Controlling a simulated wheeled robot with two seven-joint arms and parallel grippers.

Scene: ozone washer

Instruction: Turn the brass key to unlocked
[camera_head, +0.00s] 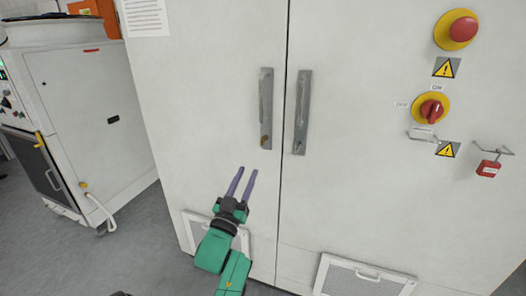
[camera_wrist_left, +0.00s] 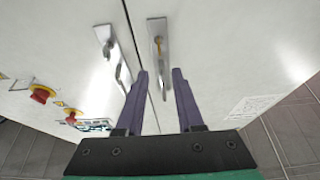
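The brass key (camera_head: 264,141) is small and sits at the lower end of the left door handle plate (camera_head: 265,100) on the white cabinet. It also shows in the left wrist view (camera_wrist_left: 158,46), where the cabinet appears turned over. Its exact angle is too small to tell. My left gripper (camera_head: 247,170) is below and slightly left of the key in the head view, fingers pointing up, parted and empty. In the left wrist view its fingers (camera_wrist_left: 160,72) are apart, with the key beyond the gap between them. My right gripper is not in view.
A second door handle (camera_head: 302,112) is just right of the seam. Farther right are an emergency button (camera_head: 463,28), a red rotary switch (camera_head: 431,109) and a hanging red padlock (camera_head: 488,168). Vent grilles are low on the doors. Another machine (camera_head: 95,120) stands left.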

